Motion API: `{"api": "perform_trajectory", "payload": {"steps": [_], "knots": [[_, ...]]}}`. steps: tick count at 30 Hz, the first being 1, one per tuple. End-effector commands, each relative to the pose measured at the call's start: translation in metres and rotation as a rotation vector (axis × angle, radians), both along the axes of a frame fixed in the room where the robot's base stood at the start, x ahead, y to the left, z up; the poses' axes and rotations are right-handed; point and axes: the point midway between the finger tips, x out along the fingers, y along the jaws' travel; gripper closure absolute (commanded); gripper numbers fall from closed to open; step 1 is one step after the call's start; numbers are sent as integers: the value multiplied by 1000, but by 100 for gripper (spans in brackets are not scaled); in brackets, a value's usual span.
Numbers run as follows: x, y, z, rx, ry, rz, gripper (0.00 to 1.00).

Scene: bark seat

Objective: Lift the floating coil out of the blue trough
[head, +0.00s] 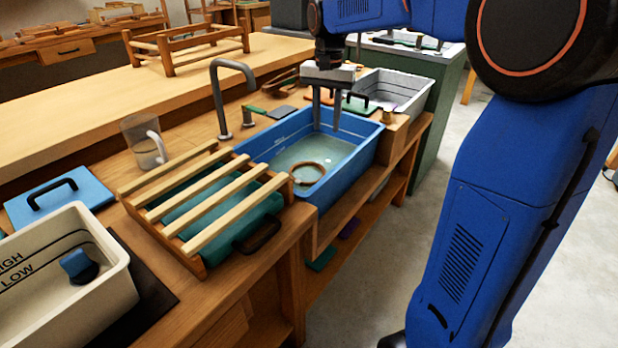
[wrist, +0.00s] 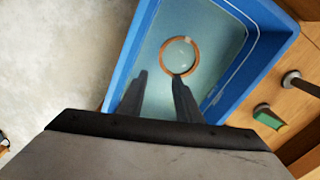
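The coil is a thin brown ring (head: 293,172) floating on the pale green water in the blue trough (head: 364,155), near the trough's front side. In the wrist view the coil (wrist: 162,58) lies just beyond my fingertips, and the right fingertip overlaps its lower edge in the picture. A pale round glint shows inside the ring. My gripper (head: 326,128) points down over the far part of the trough, its two fingers apart with nothing between them. The fingers (wrist: 159,76) also show in the wrist view. I cannot tell their exact height over the water.
A wooden slatted rack (head: 205,200) stands left of the trough, with a grey faucet (head: 218,95) and a clear jug (head: 146,145) behind. A grey-white basin (head: 400,90) stands behind right. A cream tub (head: 60,285) is front left. Trough walls surround the coil.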

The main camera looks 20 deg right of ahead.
Motion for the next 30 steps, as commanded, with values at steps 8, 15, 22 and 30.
{"api": "perform_trajectory", "payload": {"steps": [8, 15, 22, 30], "knots": [[-1, 0, -48, 0, 4, 1, 69], [-2, 0, -89, 0, 4, 1, 69], [-1, 0, -113, 0, 1, 1, 69], [-3, 3, -135, 0, 3, 1, 69]]}}
